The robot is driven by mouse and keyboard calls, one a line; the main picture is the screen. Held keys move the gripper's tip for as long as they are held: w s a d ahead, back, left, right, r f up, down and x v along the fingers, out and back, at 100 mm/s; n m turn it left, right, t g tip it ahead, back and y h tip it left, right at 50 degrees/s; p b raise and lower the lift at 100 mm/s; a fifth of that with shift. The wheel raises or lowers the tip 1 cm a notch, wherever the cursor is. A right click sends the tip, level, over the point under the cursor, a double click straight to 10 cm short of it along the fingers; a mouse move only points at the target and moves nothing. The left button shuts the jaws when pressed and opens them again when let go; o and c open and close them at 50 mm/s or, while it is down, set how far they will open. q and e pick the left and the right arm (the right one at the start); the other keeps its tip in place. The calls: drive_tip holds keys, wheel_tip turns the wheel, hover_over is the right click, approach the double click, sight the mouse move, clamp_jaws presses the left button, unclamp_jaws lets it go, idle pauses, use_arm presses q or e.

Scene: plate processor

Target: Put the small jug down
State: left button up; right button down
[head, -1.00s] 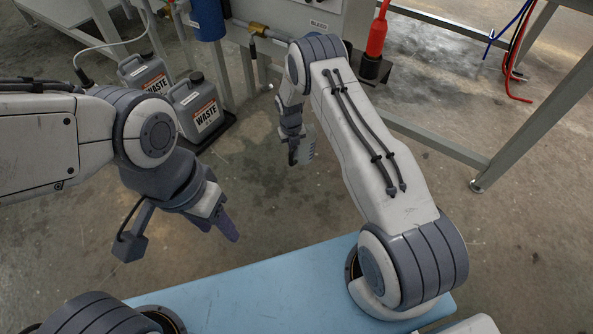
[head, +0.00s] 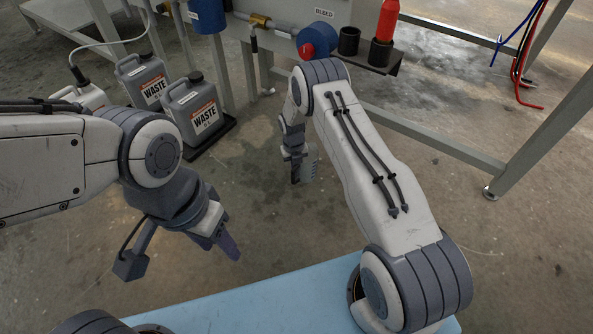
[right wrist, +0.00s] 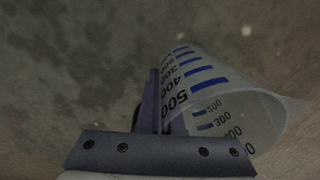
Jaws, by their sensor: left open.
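The small jug (head: 311,167) is translucent, with blue marks and black numbers that show in the right wrist view (right wrist: 196,75). My right gripper (head: 296,172) is shut on it and holds it in the air over the bare floor. In the right wrist view a purple finger (right wrist: 151,105) lies against the jug's side, and the jug lies slanted across the picture. The grip itself is partly hidden. My left gripper (head: 228,240) is open and empty, pointing down at the left, well apart from the jug.
A red bottle (head: 387,20) sits in a black holder beside an empty one (head: 348,41). A blue cylinder with a red face (head: 314,40) stands nearby. Metal frame legs (head: 540,130) stand at right.

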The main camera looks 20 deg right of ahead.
drive_tip(key=c, duration=1.1)
unclamp_jaws()
drive_tip(key=shift+f, duration=0.15)
